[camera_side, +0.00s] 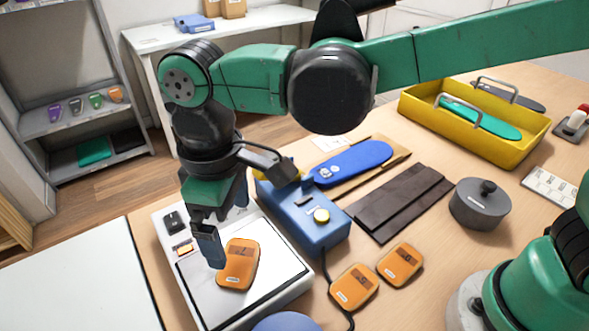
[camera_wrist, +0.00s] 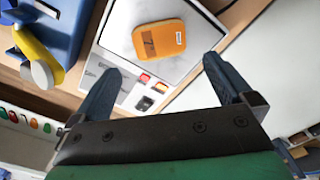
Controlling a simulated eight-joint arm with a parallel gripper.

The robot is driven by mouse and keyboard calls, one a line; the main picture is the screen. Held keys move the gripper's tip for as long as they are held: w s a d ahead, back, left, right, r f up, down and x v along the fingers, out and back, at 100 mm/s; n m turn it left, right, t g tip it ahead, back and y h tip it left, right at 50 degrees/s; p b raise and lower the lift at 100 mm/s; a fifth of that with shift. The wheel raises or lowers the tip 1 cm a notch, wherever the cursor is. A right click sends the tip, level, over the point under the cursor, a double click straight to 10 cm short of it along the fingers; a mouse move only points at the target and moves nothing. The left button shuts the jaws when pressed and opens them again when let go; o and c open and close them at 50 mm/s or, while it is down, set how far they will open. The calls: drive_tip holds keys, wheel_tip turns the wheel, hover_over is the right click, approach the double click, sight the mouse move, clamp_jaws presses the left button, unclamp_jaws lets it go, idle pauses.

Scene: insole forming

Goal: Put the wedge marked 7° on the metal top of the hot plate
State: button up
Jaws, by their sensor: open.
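An orange wedge (camera_side: 238,264) lies flat on the metal top of the hot plate (camera_side: 278,277). It also shows in the wrist view (camera_wrist: 159,40), where its dark mark looks like a 7. My gripper (camera_side: 209,250) is just to the left of this wedge in the side view, with its fingers pointing down. In the wrist view the two fingers (camera_wrist: 163,80) are spread wide with nothing between them, and the wedge lies beyond their tips, apart from them. Two more orange wedges (camera_side: 354,288) (camera_side: 399,265) lie on the table; their marks are too small to read surely.
A blue insole (camera_side: 350,164), a dark folded sheet (camera_side: 400,202), a grey lidded weight (camera_side: 480,205) and a yellow tray (camera_side: 425,108) are farther right. A white surface (camera_side: 75,280) is at left.

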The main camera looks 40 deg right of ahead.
wheel_tip(320, 180, up, 5)
drive_tip(key=d+f+m+t, duration=0.2)
drive_tip(key=d+m+t, duration=0.1)
drive_tip(key=d, duration=0.8)
drive_tip(key=s+d+f+m+t, duration=0.1)
drive_tip(key=d+m+t, duration=0.3)
drive_tip(key=d, duration=0.8)
drive_tip(key=shift+s+d+f+m, duration=0.2)
drive_tip(key=shift+f+m, duration=0.25)
drive_tip(key=shift+m, duration=0.55)
